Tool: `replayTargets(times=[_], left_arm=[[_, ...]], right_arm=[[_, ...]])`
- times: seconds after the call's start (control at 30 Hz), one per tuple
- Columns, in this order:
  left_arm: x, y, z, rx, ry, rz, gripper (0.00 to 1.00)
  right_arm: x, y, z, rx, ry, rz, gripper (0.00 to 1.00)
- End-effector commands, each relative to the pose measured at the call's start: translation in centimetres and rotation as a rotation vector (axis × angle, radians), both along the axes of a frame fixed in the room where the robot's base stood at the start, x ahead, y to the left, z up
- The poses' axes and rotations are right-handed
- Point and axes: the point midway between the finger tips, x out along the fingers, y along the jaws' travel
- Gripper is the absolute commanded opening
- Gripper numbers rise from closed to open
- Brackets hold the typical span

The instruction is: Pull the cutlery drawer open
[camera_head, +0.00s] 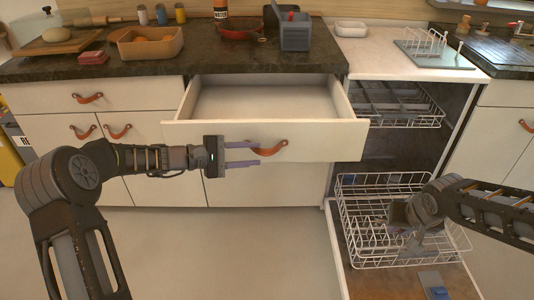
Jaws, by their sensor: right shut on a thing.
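The cutlery drawer (310,141) stands well open below the dark counter, and the part of its inside that shows looks empty. A curved brown leather pull (268,149) is fixed to its front. My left gripper (254,154) is in front of the drawer, its two purple fingers apart and pointing right. Their tips are at the left end of the pull, one above and one below it; I cannot tell whether they touch it. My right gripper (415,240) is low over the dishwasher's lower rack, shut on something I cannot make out.
The dishwasher is open, with its upper rack (400,108) and white wire lower rack (362,225) at the right of the drawer. The counter holds a tan bin (148,43), a red bowl (240,28) and a grey box (295,35). The floor below the drawer is clear.

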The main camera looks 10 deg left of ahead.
Motion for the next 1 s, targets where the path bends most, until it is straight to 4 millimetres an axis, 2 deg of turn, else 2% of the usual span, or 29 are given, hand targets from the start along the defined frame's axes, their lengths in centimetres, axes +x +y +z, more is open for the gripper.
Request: replayTargets(times=[0.2, 0.4, 1.0], left_arm=[[-2.5, 4.0, 0.9, 0.003, 0.001, 0.005, 0.34], [-4.0, 6.1, 1.5, 0.002, 0.002, 0.002, 0.34], [-4.3, 6.6, 1.6, 0.001, 0.004, 0.002, 0.34]], right_arm=[[0.0, 0.0, 0.1, 0.000, 0.000, 0.000, 0.00], [0.0, 0.0, 0.1, 0.000, 0.000, 0.000, 0.00], [0.0, 0.0, 0.1, 0.000, 0.000, 0.002, 0.00]])
